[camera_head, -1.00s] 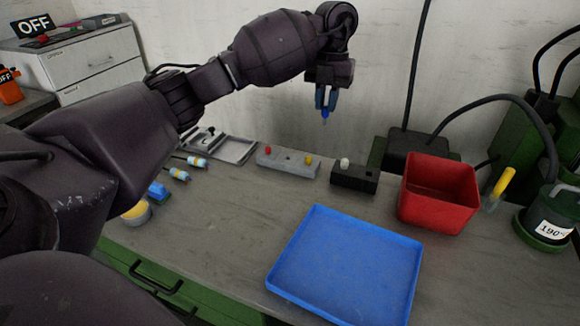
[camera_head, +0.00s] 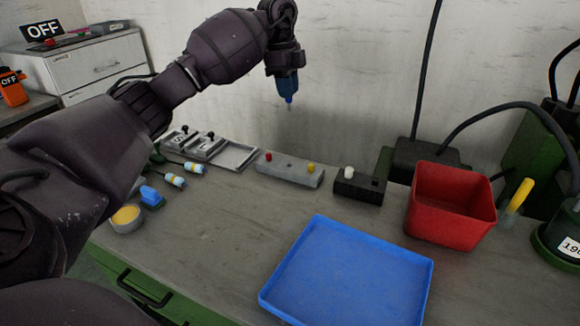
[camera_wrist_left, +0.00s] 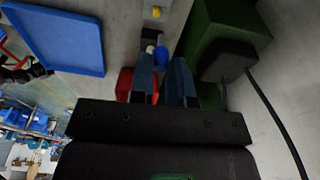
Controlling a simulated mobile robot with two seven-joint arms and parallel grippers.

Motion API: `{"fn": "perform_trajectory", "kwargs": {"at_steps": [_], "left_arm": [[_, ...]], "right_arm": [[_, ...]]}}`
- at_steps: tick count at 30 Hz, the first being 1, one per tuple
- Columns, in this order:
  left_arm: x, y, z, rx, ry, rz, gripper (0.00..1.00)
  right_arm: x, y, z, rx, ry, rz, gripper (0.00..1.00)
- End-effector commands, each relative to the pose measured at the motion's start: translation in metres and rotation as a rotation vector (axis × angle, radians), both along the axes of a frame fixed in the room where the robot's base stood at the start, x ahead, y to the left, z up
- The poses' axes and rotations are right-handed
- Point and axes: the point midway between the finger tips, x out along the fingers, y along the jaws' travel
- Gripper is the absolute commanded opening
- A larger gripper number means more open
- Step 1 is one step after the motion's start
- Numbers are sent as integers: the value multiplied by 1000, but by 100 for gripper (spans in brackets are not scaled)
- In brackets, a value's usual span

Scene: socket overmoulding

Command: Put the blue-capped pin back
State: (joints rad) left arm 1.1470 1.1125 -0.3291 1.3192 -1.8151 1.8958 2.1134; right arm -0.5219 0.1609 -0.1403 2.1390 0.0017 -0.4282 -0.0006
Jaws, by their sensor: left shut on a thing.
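My left gripper (camera_head: 288,86) is shut on the blue-capped pin (camera_head: 289,98), which points downward in the air near the back wall. In the left wrist view the pin's blue cap (camera_wrist_left: 160,57) shows between the fingertips. A grey block (camera_head: 291,174) stands on the bench below the gripper. It carries a red-capped pin (camera_head: 269,156) at its left end and a yellow-capped pin (camera_head: 310,168) towards its right end, with a bare middle between them. The pin is well above the block and apart from it. My right gripper is not in view.
A black block (camera_head: 357,190) with a white knob (camera_head: 349,173) stands right of the grey block. A blue tray (camera_head: 350,230) and a red bin (camera_head: 450,220) are in front and right. Grey trays (camera_head: 235,157) and blue-banded parts (camera_head: 175,180) lie to the left.

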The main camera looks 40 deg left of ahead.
Motion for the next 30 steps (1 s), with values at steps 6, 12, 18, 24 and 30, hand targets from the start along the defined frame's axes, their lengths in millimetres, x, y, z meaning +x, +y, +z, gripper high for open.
{"fn": "perform_trajectory", "kwargs": {"at_steps": [6,12,18,24,30], "left_arm": [[0,0,-53,-1,11,-1,0],[0,-1,-96,-2,11,-3,0],[0,-1,-129,-1,8,-2,0],[0,-1,-137,-1,1,-3,0],[0,0,-160,0,8,-3,0]], "right_arm": [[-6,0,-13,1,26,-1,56],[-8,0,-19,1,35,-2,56],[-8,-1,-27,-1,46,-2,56],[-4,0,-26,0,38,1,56],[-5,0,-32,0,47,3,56]]}}
